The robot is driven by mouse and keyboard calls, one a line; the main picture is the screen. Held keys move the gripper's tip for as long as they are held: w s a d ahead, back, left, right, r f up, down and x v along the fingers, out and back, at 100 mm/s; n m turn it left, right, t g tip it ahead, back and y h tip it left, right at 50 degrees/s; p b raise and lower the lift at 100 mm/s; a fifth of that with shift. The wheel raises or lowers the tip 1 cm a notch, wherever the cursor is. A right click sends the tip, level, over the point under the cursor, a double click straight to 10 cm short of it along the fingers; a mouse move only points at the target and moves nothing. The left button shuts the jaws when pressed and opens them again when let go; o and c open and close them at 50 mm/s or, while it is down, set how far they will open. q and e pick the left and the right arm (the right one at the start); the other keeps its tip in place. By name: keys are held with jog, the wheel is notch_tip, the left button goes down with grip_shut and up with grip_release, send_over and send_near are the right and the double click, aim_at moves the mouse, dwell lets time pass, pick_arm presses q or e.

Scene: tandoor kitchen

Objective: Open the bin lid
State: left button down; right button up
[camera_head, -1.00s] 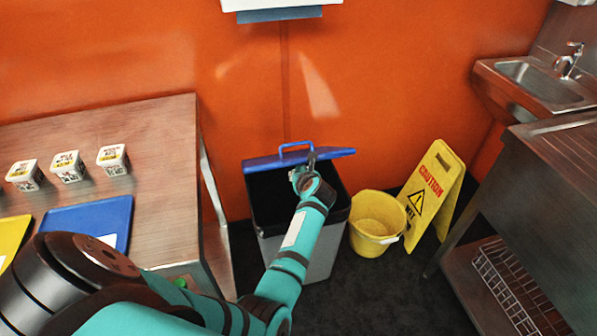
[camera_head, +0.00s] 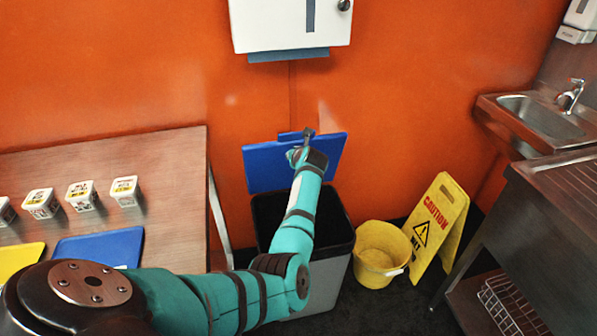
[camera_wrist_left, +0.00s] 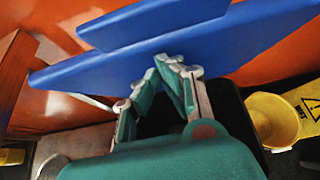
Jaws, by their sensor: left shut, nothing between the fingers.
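The bin (camera_head: 327,240) is grey with a black rim and stands on the floor against the orange wall. Its blue lid (camera_head: 268,166) is swung up, close to upright, at the bin's back edge, and the dark opening shows. My left gripper (camera_head: 308,134) is in front of the lid near its upper edge, shut and empty. In the left wrist view the closed fingertips (camera_wrist_left: 172,64) are at the face of the blue lid (camera_wrist_left: 130,66) and seem to touch it. My arm hides part of the bin and lid. My right gripper is not in view.
A yellow bucket (camera_head: 379,256) and a yellow caution sign (camera_head: 437,222) stand right of the bin. A sink (camera_head: 540,115) and steel counter are at right. A white dispenser (camera_head: 290,25) hangs above.

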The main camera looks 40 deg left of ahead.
pick_arm(q)
jog(key=shift+w+a+r+b, duration=0.3)
jog(key=shift+w+a+r, duration=0.25)
jog(key=shift+w+a, duration=0.25)
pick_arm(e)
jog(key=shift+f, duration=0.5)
pick_arm(q)
jog(key=shift+s, duration=0.1)
jog(key=shift+r, duration=0.1)
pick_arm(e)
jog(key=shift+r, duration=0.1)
